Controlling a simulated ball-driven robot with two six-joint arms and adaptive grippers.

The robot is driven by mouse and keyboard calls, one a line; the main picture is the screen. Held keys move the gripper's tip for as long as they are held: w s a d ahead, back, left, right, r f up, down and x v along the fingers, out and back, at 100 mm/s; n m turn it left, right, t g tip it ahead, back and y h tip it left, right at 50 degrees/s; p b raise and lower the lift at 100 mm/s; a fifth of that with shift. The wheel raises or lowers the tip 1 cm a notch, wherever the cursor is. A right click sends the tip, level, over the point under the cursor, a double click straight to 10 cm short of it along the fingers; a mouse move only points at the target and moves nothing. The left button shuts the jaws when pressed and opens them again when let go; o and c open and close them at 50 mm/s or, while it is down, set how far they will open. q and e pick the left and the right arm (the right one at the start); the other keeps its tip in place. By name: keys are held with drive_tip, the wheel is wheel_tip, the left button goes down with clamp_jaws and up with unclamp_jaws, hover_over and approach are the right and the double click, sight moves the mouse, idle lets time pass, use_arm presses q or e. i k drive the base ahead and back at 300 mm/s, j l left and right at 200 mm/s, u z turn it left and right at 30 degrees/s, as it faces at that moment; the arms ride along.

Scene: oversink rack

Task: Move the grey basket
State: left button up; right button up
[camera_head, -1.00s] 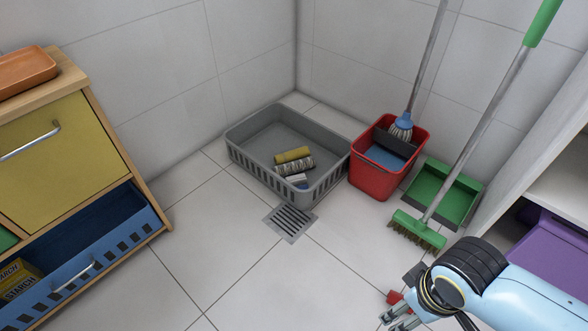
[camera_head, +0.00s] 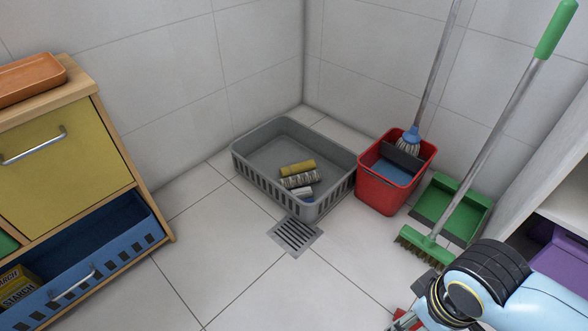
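The grey basket (camera_head: 252,181) stands on the tiled floor in the corner, its slatted front facing me. A yellow roll (camera_head: 298,168), a patterned roll (camera_head: 300,180) and a small whitish item (camera_head: 303,193) lie inside it, toward its right end. My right gripper (camera_head: 400,325) is at the lower right, cut by the bottom edge and well apart from the basket. Its fingers barely show, so I cannot tell if it is open or shut. My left gripper is not in view.
A red bucket (camera_head: 372,193) with a mop stands close beside the basket's right end. A green dustpan (camera_head: 433,200) and broom (camera_head: 425,243) are further right. A floor drain (camera_head: 296,235) lies in front. A wooden cabinet (camera_head: 120,150) with an open blue drawer (camera_head: 115,244) stands left. The middle floor is clear.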

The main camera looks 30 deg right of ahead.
sight(258, 156)
drive_tip(key=z, duration=1.6)
drive_tip(key=i+j+z, duration=0.1)
drive_tip(key=j, duration=0.3)
drive_tip(key=i+j, duration=0.15)
drive_tip(key=j, duration=0.25)
drive_tip(key=i+j+z, duration=0.15)
drive_tip(key=j, duration=0.25)
drive_tip(key=i+j, duration=0.1)
drive_tip(key=j, duration=0.3)
drive_tip(key=i+j+z, duration=0.15)
drive_tip(key=j, duration=0.25)
drive_tip(key=i+j, duration=0.1)
